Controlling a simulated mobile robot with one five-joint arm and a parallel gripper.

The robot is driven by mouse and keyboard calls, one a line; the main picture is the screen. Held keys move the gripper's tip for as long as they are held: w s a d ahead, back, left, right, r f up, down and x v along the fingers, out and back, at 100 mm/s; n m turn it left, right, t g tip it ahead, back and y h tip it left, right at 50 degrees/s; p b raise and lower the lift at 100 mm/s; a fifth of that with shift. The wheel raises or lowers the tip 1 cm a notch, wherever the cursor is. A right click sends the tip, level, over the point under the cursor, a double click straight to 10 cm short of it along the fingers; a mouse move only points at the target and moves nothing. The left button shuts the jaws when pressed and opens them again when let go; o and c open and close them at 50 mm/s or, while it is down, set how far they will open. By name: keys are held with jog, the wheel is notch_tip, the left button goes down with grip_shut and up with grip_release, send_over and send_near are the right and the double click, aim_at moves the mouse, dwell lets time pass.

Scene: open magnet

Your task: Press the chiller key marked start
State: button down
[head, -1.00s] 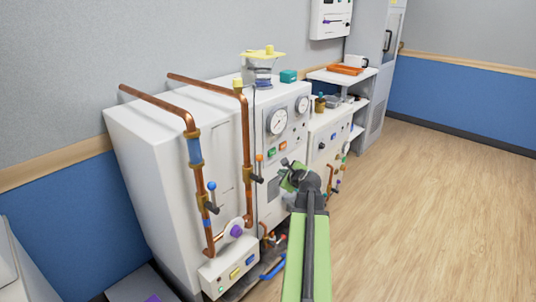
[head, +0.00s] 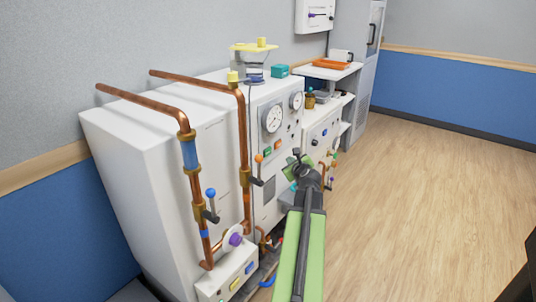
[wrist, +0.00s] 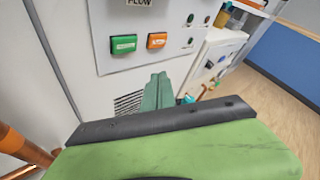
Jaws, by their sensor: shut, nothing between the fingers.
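The white chiller cabinet (head: 222,130) stands by the wall with two gauges on its front panel. Below the gauges are a green key (wrist: 123,44) and, to its right, an orange key (wrist: 157,40). The lettering on both keys is too small to read, so I cannot tell which is marked start. My gripper (wrist: 158,78) is shut and empty. In the wrist view its tips show below the orange key, apart from it in the picture. In the head view my gripper (head: 297,160) is at the right of the keys, in front of the panel's lower right.
Copper pipes (head: 243,140) with valve handles run down the cabinet's left part. A second panelled unit (head: 320,128) and a shelf with an orange tray (head: 331,64) stand farther right. The wooden floor (head: 420,190) at the right is clear.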

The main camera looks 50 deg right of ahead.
jog(key=w, duration=0.7)
jog(key=shift+w+d, duration=0.1)
jog(key=shift+w, duration=0.05)
dwell(1.8)
jog(key=shift+w, duration=0.35)
jog(key=shift+w, duration=0.4)
dwell(0.6)
jog(key=shift+s, duration=0.8)
jog(key=shift+s, duration=0.1)
jog(key=s, duration=0.5)
